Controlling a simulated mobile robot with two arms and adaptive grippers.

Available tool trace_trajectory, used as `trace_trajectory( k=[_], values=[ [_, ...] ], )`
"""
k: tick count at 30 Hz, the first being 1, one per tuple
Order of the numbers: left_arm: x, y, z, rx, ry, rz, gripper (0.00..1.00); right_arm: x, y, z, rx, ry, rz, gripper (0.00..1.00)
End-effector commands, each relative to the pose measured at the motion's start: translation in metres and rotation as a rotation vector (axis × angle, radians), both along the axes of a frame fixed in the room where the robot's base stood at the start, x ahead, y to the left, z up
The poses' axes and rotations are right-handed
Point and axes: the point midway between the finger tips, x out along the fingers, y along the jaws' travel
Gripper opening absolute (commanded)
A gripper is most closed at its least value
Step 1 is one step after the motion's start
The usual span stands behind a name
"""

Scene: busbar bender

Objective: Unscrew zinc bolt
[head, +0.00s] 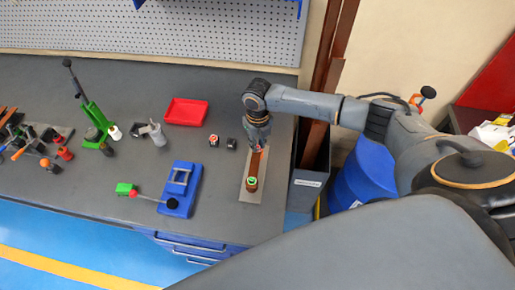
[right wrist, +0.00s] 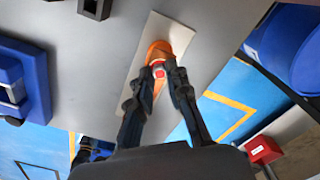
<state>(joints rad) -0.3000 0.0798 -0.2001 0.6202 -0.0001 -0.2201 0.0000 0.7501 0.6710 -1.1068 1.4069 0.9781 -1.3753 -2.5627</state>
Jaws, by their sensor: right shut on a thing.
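A copper-coloured strip (head: 255,163) lies along a pale plate (head: 245,197) near the right end of the bench; it also shows, orange, in the right wrist view (right wrist: 161,48). A small round piece with a green top (head: 251,182) stands at the strip's near end. My right gripper (head: 258,146) is over the strip's far end. In the right wrist view my right gripper (right wrist: 159,80) has its fingers on both sides of a small red-ringed part with a pale centre, taken as the zinc bolt (right wrist: 158,71), and is shut on it. The bolt's threads are hidden. My left gripper is not in view.
A red tray (head: 186,112), a blue device with a lever (head: 181,188) and a green press (head: 96,117) stand to the left. Two small dark blocks (head: 222,142) lie beside the plate. A blue barrel (head: 366,178) is right of the bench.

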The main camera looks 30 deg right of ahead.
Motion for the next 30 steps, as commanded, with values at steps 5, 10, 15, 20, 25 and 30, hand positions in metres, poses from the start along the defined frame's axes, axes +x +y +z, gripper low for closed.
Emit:
trace_trajectory(
  k=[5,10,15,20,25,30],
  values=[
    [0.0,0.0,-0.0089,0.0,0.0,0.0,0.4,-0.0002,-0.002,-0.0021,-0.003,0.001,0.249,0.0],
    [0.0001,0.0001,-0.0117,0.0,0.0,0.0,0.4,-0.0005,-0.0018,-0.001,-0.002,0.002,0.412,0.0],
    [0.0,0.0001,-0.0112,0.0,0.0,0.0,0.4,-0.0009,-0.0019,-0.0004,-0.002,0.003,0.437,0.0],
    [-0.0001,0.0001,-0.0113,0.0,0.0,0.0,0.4,-0.0009,-0.0021,-0.0004,-0.002,0.003,0.435,0.26],
    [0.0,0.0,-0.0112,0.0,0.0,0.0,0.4,-0.0006,-0.0015,-0.0003,-0.002,0.002,0.434,0.26],
    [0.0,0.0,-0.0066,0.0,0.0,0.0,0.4,-0.0007,-0.0009,0.0017,-0.001,0.002,0.398,0.26]
  ],
)
